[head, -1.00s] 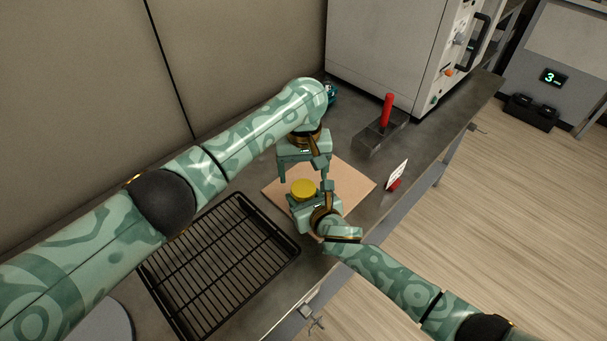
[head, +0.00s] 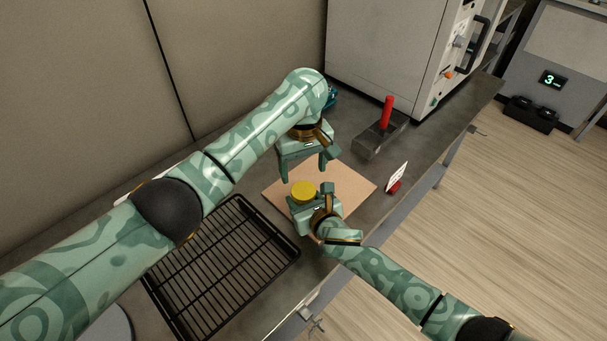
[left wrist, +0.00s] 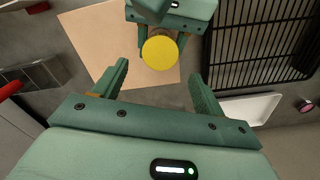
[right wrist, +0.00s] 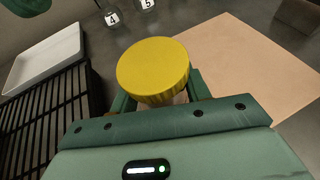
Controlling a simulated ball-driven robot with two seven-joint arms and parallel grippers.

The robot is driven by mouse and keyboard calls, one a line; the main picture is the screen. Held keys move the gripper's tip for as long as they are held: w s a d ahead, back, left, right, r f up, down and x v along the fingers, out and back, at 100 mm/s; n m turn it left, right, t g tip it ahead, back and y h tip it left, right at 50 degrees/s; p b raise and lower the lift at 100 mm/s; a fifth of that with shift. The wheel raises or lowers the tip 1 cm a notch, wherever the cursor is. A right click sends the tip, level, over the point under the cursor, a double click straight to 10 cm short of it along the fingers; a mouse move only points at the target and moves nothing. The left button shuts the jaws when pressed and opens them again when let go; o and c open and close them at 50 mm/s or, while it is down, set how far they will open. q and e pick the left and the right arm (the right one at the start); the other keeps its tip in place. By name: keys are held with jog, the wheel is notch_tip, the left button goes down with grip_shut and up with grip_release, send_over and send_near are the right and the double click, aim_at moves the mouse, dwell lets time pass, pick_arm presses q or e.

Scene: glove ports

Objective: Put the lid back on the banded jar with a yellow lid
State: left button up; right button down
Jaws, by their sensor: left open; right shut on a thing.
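The yellow lid (head: 303,191) sits on top of the jar, between the fingers of my right gripper (head: 312,197). It also shows in the left wrist view (left wrist: 160,52) and the right wrist view (right wrist: 153,70). My right gripper is shut on the jar, whose body is mostly hidden by lid and fingers; a pale strip of the jar (right wrist: 180,98) shows under the lid. The lid looks level, but I cannot tell how tightly it sits. My left gripper (head: 304,174) is open and empty, above and behind the lid, apart from it.
A tan board (head: 345,187) lies under the grippers. A black wire rack (head: 220,265) is at left. A white tray (right wrist: 45,55) lies beyond it. A grey block with a red handle (head: 387,112), a small white sign (head: 397,176) and a large grey cabinet (head: 385,45) stand at right and back.

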aim_at(304, 190)
pick_arm(q)
notch_tip(304, 190, down, 7)
jog(key=shift+r, duration=0.15)
jog(key=shift+c, duration=0.3)
jog(key=c, duration=0.9)
jog(key=m, duration=0.3)
jog(key=o, duration=1)
jog(key=shift+o, duration=0.2)
jog(key=shift+r, duration=0.1)
